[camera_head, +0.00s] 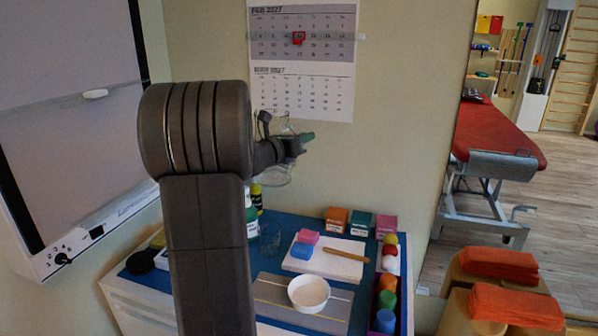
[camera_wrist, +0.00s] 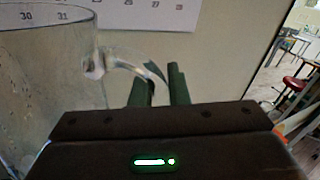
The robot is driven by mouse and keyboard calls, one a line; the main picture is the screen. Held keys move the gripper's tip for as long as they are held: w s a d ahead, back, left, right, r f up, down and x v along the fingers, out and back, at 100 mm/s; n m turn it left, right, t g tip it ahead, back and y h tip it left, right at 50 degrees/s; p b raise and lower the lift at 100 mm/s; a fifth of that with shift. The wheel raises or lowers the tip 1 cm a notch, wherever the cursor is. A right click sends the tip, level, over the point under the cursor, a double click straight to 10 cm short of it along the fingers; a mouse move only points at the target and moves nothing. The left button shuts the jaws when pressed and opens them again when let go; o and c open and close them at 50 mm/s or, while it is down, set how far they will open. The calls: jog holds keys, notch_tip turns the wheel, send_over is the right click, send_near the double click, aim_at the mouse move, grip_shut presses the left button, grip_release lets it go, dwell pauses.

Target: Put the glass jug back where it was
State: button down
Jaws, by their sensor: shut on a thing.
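The clear glass jug (camera_head: 278,174) is held in the air above the cabinet, in front of the wall, partly hidden by my arm. In the wrist view the jug (camera_wrist: 45,85) fills the left side and looks roughly upright. Its handle (camera_wrist: 128,64) reaches right to my fingers. My gripper (camera_head: 297,145) is shut on the jug at this handle; its two dark green fingers also show in the wrist view (camera_wrist: 164,88). The blue cabinet top (camera_head: 220,278) lies below the jug, and my arm hides part of its left half.
A white bowl (camera_head: 309,292) stands on a grey striped mat (camera_head: 272,291). Behind are a white board (camera_head: 318,263) with sponges, a clear glass (camera_head: 271,238), a green bottle (camera_head: 251,220) and small boxes (camera_head: 360,224).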

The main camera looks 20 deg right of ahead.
notch_tip(320, 180, down, 16)
jog(key=b, duration=0.1)
jog(key=shift+b, duration=0.3)
dwell(0.3)
jog(key=c, duration=1.8)
grip_release()
jog(key=shift+f, duration=0.15)
jog(key=o, duration=0.4)
jog(key=b+v, duration=0.1)
jog(key=v, duration=1.1)
